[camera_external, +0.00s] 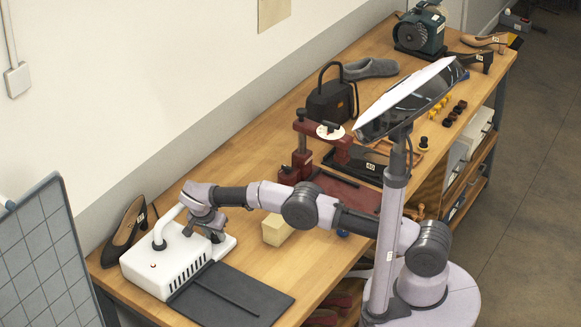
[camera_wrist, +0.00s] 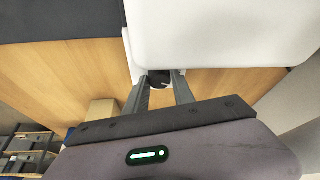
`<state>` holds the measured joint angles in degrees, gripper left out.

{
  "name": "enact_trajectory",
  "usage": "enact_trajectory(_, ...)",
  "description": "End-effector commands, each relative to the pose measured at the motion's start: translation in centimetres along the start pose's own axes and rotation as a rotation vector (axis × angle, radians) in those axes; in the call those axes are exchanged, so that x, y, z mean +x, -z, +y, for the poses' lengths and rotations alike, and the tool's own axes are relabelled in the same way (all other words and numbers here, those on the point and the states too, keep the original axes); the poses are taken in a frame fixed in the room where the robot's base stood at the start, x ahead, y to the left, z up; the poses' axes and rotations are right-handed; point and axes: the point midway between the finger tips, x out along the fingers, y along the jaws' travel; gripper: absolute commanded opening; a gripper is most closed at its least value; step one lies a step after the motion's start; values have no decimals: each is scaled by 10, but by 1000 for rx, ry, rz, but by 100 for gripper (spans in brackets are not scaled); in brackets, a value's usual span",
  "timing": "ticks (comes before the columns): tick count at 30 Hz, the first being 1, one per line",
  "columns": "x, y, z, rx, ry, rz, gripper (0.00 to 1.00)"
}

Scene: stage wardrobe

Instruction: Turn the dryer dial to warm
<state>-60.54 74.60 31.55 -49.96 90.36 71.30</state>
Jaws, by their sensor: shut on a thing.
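The dryer (camera_external: 165,262) is a white box with dark vent slots, a small red light and a bent white pipe on top. It stands at the near left end of the wooden bench; its white body (camera_wrist: 220,35) fills the top of the wrist view. My gripper (camera_wrist: 159,84) is at the dryer's side, with its two fingers closed around the small black dial (camera_wrist: 158,77). The fingers hide much of the dial, so I cannot read its setting. In the external view the dial is hidden by my wrist and gripper.
A dark mat (camera_external: 232,296) lies in front of the dryer. A black heeled shoe (camera_external: 125,232) stands behind it against the wall. A pale yellow block (camera_external: 277,230) sits near my forearm, and a dark red press (camera_external: 303,155) stands farther along the wooden bench (camera_external: 262,262).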

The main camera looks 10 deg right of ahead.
Motion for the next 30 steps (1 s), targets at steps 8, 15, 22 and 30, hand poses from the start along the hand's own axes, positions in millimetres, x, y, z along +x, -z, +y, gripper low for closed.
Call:
enact_trajectory(8,0,-1,0,20,-10,-1,0)
enact_trajectory(15,1,-1,0,20,-10,-1,0)
enact_trajectory(22,0,0,0,19,-9,-1,51)
enact_trajectory(30,-5,0,0,19,-8,0,51)
